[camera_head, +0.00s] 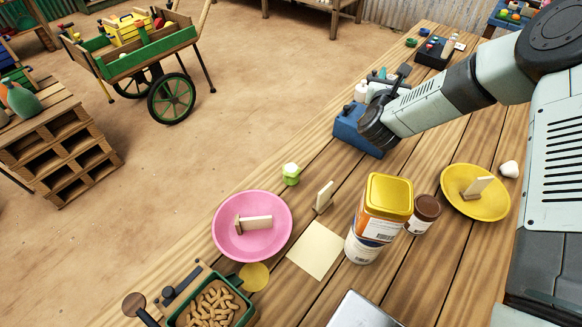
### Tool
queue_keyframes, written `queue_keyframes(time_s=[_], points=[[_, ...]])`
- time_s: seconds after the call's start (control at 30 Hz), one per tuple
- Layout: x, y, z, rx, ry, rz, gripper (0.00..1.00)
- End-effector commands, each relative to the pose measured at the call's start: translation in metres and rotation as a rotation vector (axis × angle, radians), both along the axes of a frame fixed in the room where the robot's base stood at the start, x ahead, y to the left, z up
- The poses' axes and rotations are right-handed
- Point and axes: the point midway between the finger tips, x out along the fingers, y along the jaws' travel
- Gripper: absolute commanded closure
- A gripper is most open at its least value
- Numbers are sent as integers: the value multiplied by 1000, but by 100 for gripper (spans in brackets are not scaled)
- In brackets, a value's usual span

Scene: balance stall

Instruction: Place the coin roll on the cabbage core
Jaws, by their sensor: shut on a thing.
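My gripper (378,126) is over the near right side of a blue box (349,130), with the wrist in front of its fingers. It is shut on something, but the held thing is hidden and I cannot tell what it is. I cannot make out a coin roll anywhere in view. A small pale green faceted chunk (291,174), which looks like the cabbage core, sits on the wooden table left of my gripper and above the pink bowl. Nothing is seen on top of it.
A pink bowl (224,229) and a yellow bowl (494,207) each hold a small block. A yellow-lidded tub (385,209) and a brown-lidded jar (423,215) stand between them. A small upright board (324,197) stands right of the green chunk. Bare planks lie between chunk and box.

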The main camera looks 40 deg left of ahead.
Motion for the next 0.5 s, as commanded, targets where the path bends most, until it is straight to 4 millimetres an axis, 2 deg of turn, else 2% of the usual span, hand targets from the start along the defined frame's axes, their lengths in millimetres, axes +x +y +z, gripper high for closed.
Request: queue_keyframes(time_s=[0.03,0.1,0.23,0.4,0.5], points=[[-23,19,0,-1,1,46,100],[-54,40,-1,-3,1,105,100],[-116,75,0,-2,0,220,100],[-189,102,3,3,0,350,100],[-219,110,5,7,1,404,100]])
